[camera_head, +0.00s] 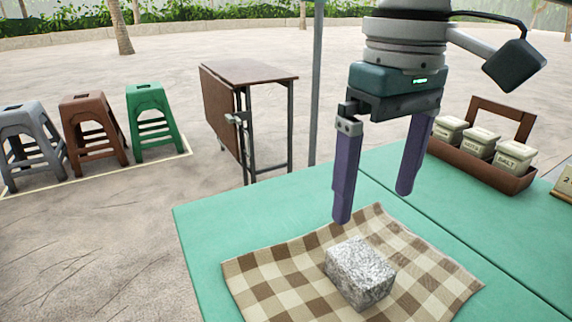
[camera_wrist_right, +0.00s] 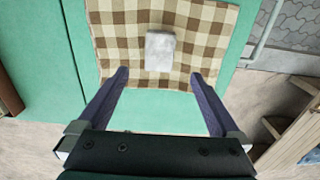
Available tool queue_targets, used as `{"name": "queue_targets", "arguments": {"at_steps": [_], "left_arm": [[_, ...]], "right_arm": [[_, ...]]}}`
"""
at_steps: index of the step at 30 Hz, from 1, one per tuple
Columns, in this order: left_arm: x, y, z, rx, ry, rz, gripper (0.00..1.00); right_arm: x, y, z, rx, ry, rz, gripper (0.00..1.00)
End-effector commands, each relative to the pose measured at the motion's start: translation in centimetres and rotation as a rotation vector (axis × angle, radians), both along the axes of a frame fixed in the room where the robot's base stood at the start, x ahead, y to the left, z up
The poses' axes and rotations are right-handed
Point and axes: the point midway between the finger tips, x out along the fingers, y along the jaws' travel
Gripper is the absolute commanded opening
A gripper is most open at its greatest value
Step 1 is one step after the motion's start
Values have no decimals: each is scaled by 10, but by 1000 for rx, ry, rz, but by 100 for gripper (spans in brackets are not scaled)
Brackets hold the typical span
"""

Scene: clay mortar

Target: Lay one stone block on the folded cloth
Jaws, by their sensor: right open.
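A grey speckled stone block (camera_head: 360,273) lies on the brown-and-cream checked cloth (camera_head: 262,278), which is spread on the green table. In the right wrist view the block (camera_wrist_right: 160,51) rests on the cloth (camera_wrist_right: 112,50), beyond the fingertips. My right gripper (camera_head: 374,205) is open and empty, with its two purple fingers pointing down above the table, behind the block in the head view. The right wrist view shows the same open fingers (camera_wrist_right: 158,74) with nothing between them. My left gripper is not in view.
A brown wooden carrier (camera_head: 513,181) with several labelled containers stands on the green table (camera_head: 205,228) at the right. A folding brown table (camera_head: 250,72) and several plastic stools (camera_head: 150,115) stand on the ground beyond. A grey pole (camera_head: 316,90) rises behind the table.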

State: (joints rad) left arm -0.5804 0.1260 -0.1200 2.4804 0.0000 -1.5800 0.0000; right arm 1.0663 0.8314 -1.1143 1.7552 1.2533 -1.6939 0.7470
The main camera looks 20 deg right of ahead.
Motion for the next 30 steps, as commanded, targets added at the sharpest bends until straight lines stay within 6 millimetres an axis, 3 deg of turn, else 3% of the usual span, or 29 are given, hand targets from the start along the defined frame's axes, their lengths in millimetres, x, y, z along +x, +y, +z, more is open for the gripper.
{"name": "queue_targets", "arguments": {"at_steps": [5,12,16,20,27,30], "left_arm": [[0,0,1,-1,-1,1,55],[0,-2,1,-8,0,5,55],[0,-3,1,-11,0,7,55],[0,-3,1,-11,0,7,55],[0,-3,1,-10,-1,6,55],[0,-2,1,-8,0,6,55]], "right_arm": [[-11,27,-17,33,-14,114,100],[-52,112,-63,208,-161,370,100],[-74,131,-73,273,-262,370,100],[-96,118,-82,256,-334,283,100],[-143,54,-98,75,-331,123,100],[-156,37,-100,23,-316,97,100]]}}
